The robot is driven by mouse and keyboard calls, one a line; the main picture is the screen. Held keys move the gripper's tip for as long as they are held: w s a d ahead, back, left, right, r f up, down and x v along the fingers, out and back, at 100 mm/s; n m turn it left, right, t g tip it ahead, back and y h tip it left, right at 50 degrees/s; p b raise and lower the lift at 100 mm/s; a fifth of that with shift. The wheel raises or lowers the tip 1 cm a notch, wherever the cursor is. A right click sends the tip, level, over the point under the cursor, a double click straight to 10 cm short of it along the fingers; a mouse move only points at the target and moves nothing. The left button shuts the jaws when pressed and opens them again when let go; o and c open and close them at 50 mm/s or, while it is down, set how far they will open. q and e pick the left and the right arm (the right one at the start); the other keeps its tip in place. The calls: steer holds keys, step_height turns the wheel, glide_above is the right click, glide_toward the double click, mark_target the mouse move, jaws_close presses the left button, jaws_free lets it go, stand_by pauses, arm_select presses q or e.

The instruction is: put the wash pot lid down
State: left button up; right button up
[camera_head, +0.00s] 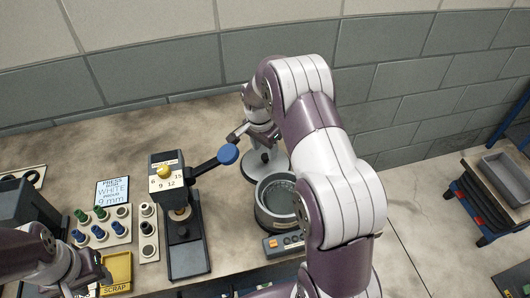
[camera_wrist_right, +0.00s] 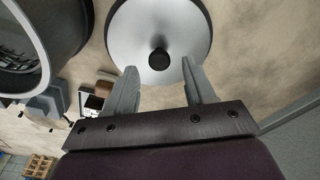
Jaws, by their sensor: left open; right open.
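The wash pot lid (camera_wrist_right: 135,30) is a pale grey disc with a black knob (camera_wrist_right: 158,58), lying knob up on the bench. In the head view the lid (camera_head: 250,173) is behind the wash pot, partly hidden by my right gripper (camera_head: 263,149). In the wrist view my right gripper (camera_wrist_right: 160,67) is open, its fingertips on either side of the knob with gaps showing. The open wash pot (camera_head: 261,212) stands beside the lid and shows at the left of the wrist view (camera_wrist_right: 78,30). My left gripper (camera_head: 92,278) is open at the lower left.
A press (camera_head: 185,255) with a blue-ended lever (camera_head: 228,154) stands left of the pot. A control box (camera_head: 283,244) is in front of the pot. Trays of coloured pieces (camera_head: 100,228) and a yellow scrap tray (camera_head: 118,268) are at left. The back of the bench is clear.

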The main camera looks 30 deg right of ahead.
mark_target(262, 165)
step_height(262, 165, up, 10)
steer(key=a, duration=0.1)
steer(key=shift+s+f+b, duration=0.2)
steer(key=shift+s+b, duration=0.05)
steer(key=shift+b, duration=0.05)
steer(key=shift+a, duration=0.1)
